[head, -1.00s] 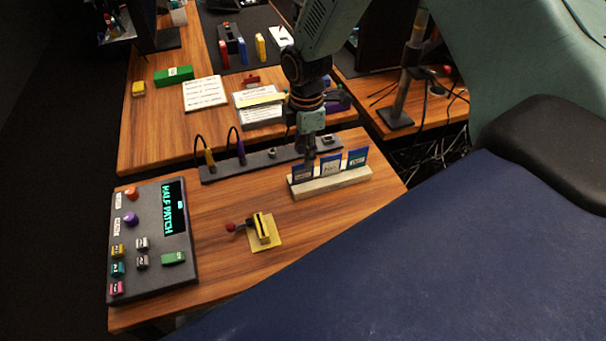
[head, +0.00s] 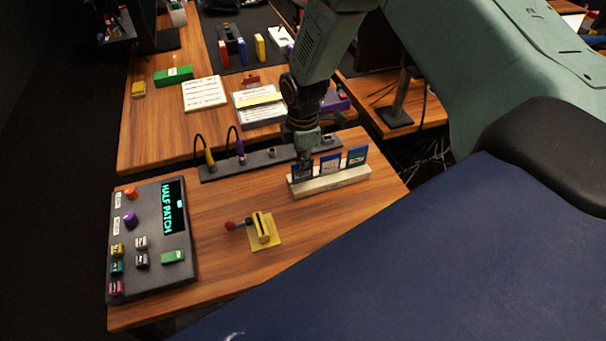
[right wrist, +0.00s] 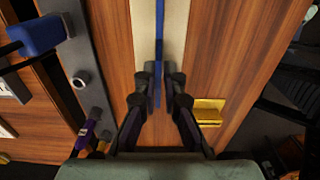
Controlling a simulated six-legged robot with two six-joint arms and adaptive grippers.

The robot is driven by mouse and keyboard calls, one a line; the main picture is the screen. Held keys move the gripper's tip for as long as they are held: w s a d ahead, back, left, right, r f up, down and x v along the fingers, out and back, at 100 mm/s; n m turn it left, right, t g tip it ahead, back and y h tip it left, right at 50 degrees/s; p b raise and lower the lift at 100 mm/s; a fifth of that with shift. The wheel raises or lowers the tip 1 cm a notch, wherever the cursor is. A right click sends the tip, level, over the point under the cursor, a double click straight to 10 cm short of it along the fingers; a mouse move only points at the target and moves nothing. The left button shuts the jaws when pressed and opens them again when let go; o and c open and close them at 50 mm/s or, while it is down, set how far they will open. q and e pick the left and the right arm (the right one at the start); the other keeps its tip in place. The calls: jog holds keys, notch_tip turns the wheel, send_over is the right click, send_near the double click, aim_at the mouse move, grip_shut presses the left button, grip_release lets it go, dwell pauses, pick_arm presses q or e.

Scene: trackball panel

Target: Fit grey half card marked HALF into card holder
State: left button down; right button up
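The pale card rack (head: 335,183) holds three upright cards in a row. The leftmost card (head: 303,171), partly covered by my right gripper, shows a greyish label that I cannot read. My right gripper (head: 303,160) points down over this card. In the right wrist view, its fingers (right wrist: 159,85) stand on either side of a thin blue card edge (right wrist: 158,98), with narrow gaps. The yellow card holder (head: 262,230) has an upright slotted block and a red-knobbed lever; a yellow part of it shows in the right wrist view (right wrist: 208,111). My left gripper is out of view.
The middle card (head: 330,164) and right card (head: 357,156) stand close beside the gripper. A dark strip (head: 265,159) with plugged cables lies behind the rack. A control panel (head: 150,240) reading HALF PATCH is at left. Bare wood lies between rack and holder.

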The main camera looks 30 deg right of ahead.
jog(key=shift+w, duration=0.15)
grip_shut()
notch_tip(320, 180, up, 10)
jog(key=shift+f+p, duration=0.1)
jog(key=shift+p, duration=0.3)
jog(key=s+a+m+b, duration=0.7)
jog(key=a+m, duration=0.6)
jog(key=m, duration=0.2)
jog(key=shift+s+f+b, duration=0.15)
jog(key=shift+s+b, duration=0.2)
jog(key=shift+b, duration=0.25)
